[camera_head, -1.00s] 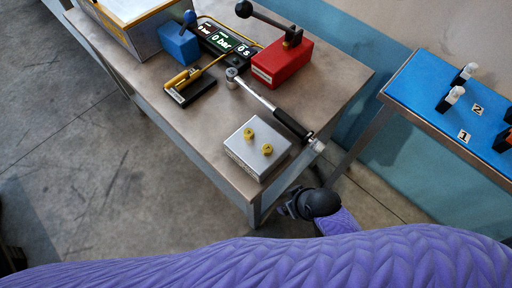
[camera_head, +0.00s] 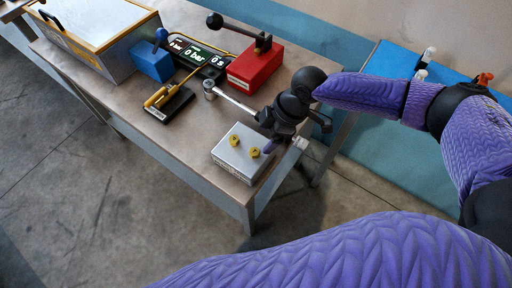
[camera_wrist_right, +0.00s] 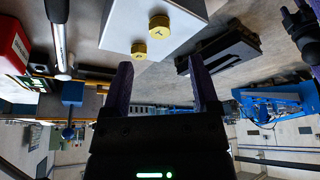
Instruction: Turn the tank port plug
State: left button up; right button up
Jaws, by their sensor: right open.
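A silver block (camera_head: 228,158) sits near the table's front corner with two yellow plugs on its top. One plug (camera_head: 234,140) is on the left and the other plug (camera_head: 254,152) on the right. Both also show in the right wrist view, the larger plug (camera_wrist_right: 159,26) and the smaller plug (camera_wrist_right: 139,49); their marks are too small to read surely. My right gripper (camera_head: 268,142) is open and empty beside the block's right side. In the right wrist view its fingers (camera_wrist_right: 160,72) point toward the plugs, apart from them. My left gripper is not in view.
A torque wrench (camera_head: 236,102) lies behind the block, partly hidden by my right gripper. A red box (camera_head: 254,68) with a black lever, a blue box (camera_head: 152,62), a black display (camera_head: 196,56) and a black-and-yellow tool (camera_head: 168,102) stand further back. A blue-topped table (camera_head: 392,60) is at right.

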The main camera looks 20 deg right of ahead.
aim_at(255, 151)
jog(key=b+x, duration=0.1)
jog(key=x, duration=0.5)
jog(key=shift+a+f, duration=0.2)
jog(key=shift+f, duration=0.1)
jog(key=shift+r, duration=0.1)
grip_shut()
